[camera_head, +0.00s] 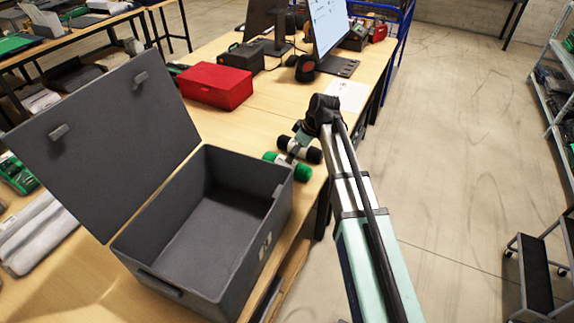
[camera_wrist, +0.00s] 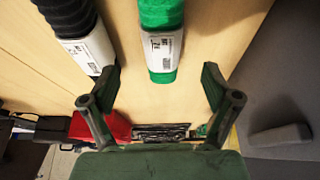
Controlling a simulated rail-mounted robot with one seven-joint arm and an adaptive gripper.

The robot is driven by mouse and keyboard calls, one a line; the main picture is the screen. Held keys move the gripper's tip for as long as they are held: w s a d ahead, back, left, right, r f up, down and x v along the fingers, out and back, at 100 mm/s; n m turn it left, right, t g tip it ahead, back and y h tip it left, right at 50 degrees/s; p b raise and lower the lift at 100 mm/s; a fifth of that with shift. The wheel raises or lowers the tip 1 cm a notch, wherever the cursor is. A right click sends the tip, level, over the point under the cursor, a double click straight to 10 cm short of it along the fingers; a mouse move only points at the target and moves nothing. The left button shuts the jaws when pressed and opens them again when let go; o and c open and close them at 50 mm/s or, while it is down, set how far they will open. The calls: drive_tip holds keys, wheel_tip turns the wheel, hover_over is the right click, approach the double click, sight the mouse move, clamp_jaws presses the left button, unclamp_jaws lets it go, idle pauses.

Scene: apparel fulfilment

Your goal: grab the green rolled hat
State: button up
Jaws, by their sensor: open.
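The green rolled hat (camera_head: 302,173) lies on the wooden table, right beside the grey box, with a white label band around its middle. In the wrist view the green rolled hat (camera_wrist: 162,14) runs down from the top edge, and its near end shows between my fingertips. My gripper (camera_wrist: 160,75) is open, with one finger on each side of that end and nothing held. I cannot tell the height gap. In the head view my gripper (camera_head: 297,144) is small and partly hidden by my arm, just over the rolls.
A black rolled hat (camera_head: 314,156) lies next to the green one, close to my left finger in the wrist view (camera_wrist: 68,14). The open grey box (camera_head: 228,245) stands close on the other side. A red box (camera_head: 215,85) and monitor (camera_head: 328,25) are farther back.

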drive_tip(key=x, duration=0.2)
drive_tip(key=shift+w+a+f, duration=0.1)
drive_tip(key=shift+f, duration=0.1)
drive_tip(key=shift+a+p+x, duration=0.15)
drive_tip(key=shift+p+x, duration=0.3)
drive_tip(key=shift+x, duration=0.85)
drive_tip(key=shift+a+p+x, duration=0.1)
drive_tip(key=shift+p+x, duration=0.3)
drive_tip(key=shift+x, duration=0.95)
drive_tip(key=shift+r, duration=0.1)
drive_tip(key=shift+c, duration=0.3)
drive_tip(key=c, duration=1.2)
